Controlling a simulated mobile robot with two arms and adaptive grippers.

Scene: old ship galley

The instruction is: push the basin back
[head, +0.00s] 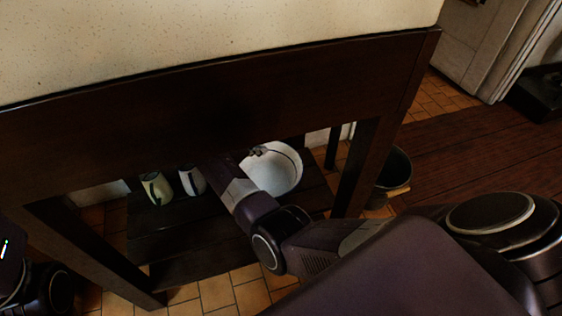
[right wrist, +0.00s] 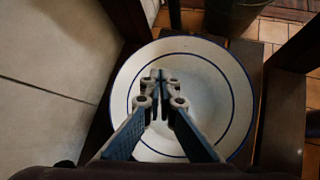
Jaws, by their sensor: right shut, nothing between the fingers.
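The basin (head: 284,172) is a round white bowl with dark blue rings, on the dark lower shelf (head: 195,240) of the table. In the right wrist view the basin (right wrist: 215,92) fills the middle of the picture, beyond the fingers. My right arm reaches in under the table top. My right gripper (head: 258,151) shows small against the basin's far left part. In the right wrist view its fingers (right wrist: 160,78) are shut with nothing between them, in front of the basin's inside. I cannot tell whether they touch it. My left gripper is not in view.
Two light jugs, a left one (head: 157,188) and a right one (head: 192,181), stand on the shelf left of the basin. The table's dark front board (head: 220,95) hangs above my right arm, with a leg (head: 358,168) to its right. A dark bucket (head: 396,170) stands beyond that leg.

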